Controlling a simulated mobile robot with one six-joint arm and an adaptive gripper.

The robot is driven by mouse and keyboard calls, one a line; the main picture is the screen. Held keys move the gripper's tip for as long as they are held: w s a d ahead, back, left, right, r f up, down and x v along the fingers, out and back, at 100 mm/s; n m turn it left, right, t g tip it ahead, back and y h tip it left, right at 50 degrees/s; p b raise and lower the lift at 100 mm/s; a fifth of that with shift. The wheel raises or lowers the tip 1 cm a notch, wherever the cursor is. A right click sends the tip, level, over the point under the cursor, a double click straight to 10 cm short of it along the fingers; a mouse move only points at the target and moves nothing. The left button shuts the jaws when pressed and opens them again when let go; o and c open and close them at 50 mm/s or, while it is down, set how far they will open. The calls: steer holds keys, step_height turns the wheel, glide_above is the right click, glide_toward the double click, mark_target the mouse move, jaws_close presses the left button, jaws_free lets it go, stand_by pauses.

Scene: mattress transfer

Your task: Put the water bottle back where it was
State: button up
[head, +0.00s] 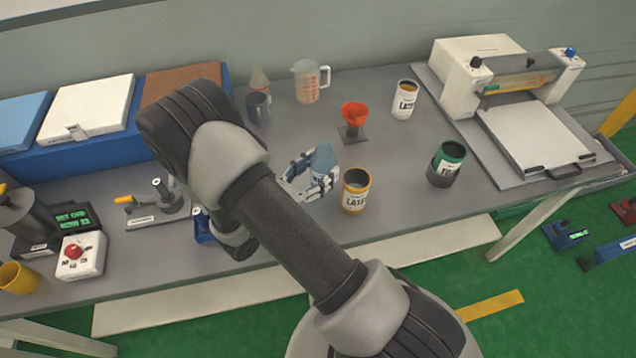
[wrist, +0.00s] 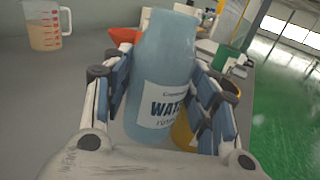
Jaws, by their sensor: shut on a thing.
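The water bottle (wrist: 165,75) is light blue with a white label reading "WATE…", and it stands between the two fingers in the wrist view. In the head view the bottle (head: 323,158) shows its blue upper part, tilted a little, in my gripper (head: 312,175). My gripper (wrist: 163,110) is shut on the bottle, with one finger on each side. It is over the grey table, just left of the yellow-banded latex can. I cannot tell whether the bottle's base touches the table.
The latex can (head: 356,190) stands close right of my gripper. A green-banded can (head: 447,163) and a press (head: 520,100) stand right.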

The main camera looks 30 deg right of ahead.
mark_target(315, 183)
steer(key=shift+f+b, duration=0.65)
steer(key=shift+f, duration=1.5)
steer(key=shift+f, duration=0.1)
steer(key=shift+f, duration=0.15)
steer(key=o, duration=1.2)
steer(key=shift+r, duration=0.2)
